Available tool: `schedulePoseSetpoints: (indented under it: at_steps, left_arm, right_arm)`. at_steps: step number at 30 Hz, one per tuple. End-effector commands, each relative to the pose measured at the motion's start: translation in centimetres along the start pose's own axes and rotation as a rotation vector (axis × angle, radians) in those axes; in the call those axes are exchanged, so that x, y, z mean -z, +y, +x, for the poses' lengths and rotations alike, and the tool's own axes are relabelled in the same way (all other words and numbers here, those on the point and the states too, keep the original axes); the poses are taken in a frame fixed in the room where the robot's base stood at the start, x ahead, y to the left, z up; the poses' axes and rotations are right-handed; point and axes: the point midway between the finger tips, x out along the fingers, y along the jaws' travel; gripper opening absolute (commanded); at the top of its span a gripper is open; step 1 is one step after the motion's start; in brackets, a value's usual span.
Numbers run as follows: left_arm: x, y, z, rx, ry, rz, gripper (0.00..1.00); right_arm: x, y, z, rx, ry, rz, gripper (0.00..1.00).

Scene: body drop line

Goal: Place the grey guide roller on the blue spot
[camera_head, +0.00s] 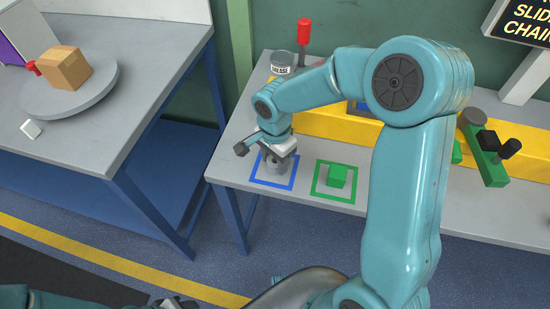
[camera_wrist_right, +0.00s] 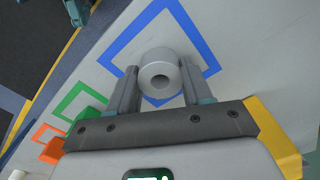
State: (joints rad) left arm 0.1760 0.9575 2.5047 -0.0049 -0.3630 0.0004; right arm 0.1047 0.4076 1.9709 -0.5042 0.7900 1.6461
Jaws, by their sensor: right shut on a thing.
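The grey guide roller (camera_head: 276,168) is a short cylinder with a hole through its middle, plain in the right wrist view (camera_wrist_right: 160,66). My right gripper (camera_head: 277,153) is shut on it, one finger on each side in the wrist view (camera_wrist_right: 159,72). The blue spot is a blue square outline (camera_head: 257,180) on the grey bench, and it also shows in the wrist view (camera_wrist_right: 189,27). The roller appears inside the outline; whether it touches the bench I cannot tell. Part of my left gripper (camera_head: 176,302) shows at the bottom edge, its fingers unclear.
A green block (camera_head: 337,176) sits in a green outline right of the blue one. A yellow rail (camera_head: 315,126) and a grease can (camera_head: 282,63) stand behind. A separate table at left holds a round tray (camera_head: 94,99) with a cardboard box (camera_head: 64,68).

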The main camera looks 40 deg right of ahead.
Motion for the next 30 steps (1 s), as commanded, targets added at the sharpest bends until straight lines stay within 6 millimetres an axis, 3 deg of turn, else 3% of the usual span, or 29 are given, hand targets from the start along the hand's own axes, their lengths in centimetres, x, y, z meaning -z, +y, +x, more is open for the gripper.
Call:
schedulePoseSetpoints:
  at_steps: [5,6,8,20,30]
  left_arm:
    - [0.0,-0.2,0.5,0.0,0.0,0.0,0.43]
    - [0.0,-0.1,0.4,0.0,0.0,0.0,0.43]
    - [0.0,-0.1,0.3,0.0,0.0,0.0,0.43]
    - [0.0,0.0,-0.1,0.0,0.0,0.0,0.43]
    - [0.0,0.2,-0.6,0.0,0.0,0.0,0.43]
  right_arm:
    - [0.0,0.0,0.4,0.001,0.0,0.0,0.01]
    - [0.0,0.0,0.3,0.0,0.0,0.0,0.59]
    - [0.0,0.0,0.2,0.0,0.0,0.0,0.75]
    - [0.0,-0.1,-0.7,0.003,0.001,0.001,0.75]
    - [0.0,-0.1,-8.3,0.006,0.001,0.001,0.75]
